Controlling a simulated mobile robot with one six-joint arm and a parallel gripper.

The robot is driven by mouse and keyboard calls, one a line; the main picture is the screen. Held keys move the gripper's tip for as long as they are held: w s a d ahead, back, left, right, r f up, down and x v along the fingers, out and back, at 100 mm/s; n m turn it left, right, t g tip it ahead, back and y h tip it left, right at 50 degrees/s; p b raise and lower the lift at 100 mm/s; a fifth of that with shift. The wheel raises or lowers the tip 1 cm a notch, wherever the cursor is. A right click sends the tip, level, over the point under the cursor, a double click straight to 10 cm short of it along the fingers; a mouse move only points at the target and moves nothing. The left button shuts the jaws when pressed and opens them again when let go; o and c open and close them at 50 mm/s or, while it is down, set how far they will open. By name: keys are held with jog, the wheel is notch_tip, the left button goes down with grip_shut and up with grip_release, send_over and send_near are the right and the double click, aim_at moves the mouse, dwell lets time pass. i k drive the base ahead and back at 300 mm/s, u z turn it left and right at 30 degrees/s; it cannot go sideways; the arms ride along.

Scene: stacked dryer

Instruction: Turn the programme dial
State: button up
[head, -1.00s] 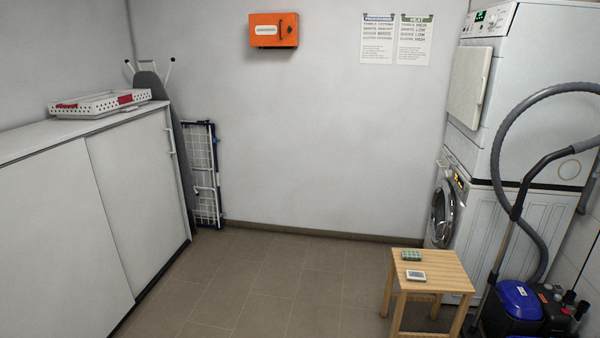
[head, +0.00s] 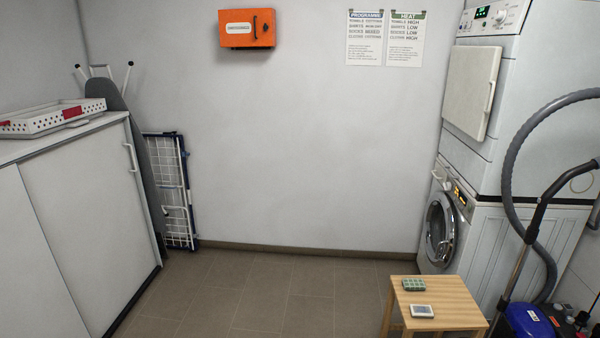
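The stacked dryer (head: 478,95) stands on top of the washing machine (head: 440,225) at the right of the head view. Its control panel (head: 485,18) runs along its upper front edge and has a small green-lit display. A round knob (head: 500,17) shows near the right end of that panel, small and seen at an angle; I cannot read its setting. The dryer door is a pale panel (head: 470,90) and looks closed. My gripper is not in view.
A wooden stool (head: 445,305) with two small items stands before the washer. A vacuum cleaner (head: 527,318) with a raised hose stands at right. Two posters (head: 386,40) and an orange box (head: 247,28) hang on the wall. A white cabinet (head: 90,190) lines the left. The middle floor is clear.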

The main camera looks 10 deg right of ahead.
aim_at(448, 186)
jog(key=z, duration=0.1)
jog(key=i, duration=3.45)
jog(key=u, duration=0.1)
